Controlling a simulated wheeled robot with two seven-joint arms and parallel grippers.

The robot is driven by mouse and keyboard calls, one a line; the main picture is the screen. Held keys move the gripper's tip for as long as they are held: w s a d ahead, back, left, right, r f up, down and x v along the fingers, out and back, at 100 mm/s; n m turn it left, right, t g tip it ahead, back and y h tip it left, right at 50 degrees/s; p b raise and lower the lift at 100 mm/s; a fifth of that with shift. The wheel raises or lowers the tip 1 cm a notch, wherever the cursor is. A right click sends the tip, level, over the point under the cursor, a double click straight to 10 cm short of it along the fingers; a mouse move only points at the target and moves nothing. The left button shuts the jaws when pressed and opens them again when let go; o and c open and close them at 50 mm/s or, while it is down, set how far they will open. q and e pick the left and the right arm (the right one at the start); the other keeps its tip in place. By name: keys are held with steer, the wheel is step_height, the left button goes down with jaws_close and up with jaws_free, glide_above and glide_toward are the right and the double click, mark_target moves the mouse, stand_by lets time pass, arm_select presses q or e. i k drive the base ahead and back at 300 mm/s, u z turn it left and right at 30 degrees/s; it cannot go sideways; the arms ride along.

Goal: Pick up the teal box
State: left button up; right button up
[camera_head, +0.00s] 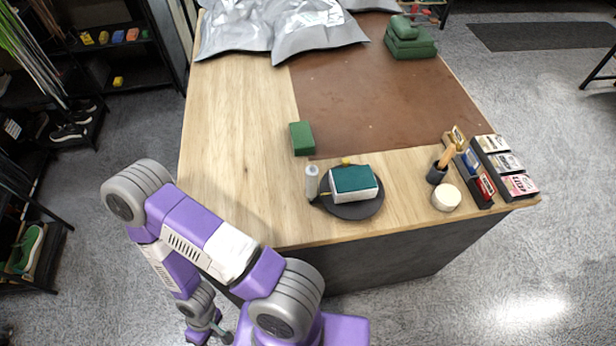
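The teal box (353,181) has a teal top and white sides. It sits on a round black plate (347,210) near the front edge of the wooden table. My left arm comes in from the left, and its end, with the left gripper (212,332), hangs low at the bottom edge of the view. It is below and in front of the table, well apart from the teal box. The fingers are too small and partly cut off to read. My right gripper is not in view.
A white bottle (311,183) stands close left of the plate. A green block (301,138) lies behind it. Right of the plate are a dark cup (437,174) with a wooden-handled tool, a round pale item (446,197) and racks of small boxes (482,180). Grey bags (280,30) lie at the back.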

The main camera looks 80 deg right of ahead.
mark_target(355, 184)
steer(key=u, duration=0.1)
steer(key=k, duration=1.15)
steer(key=z, duration=1.25)
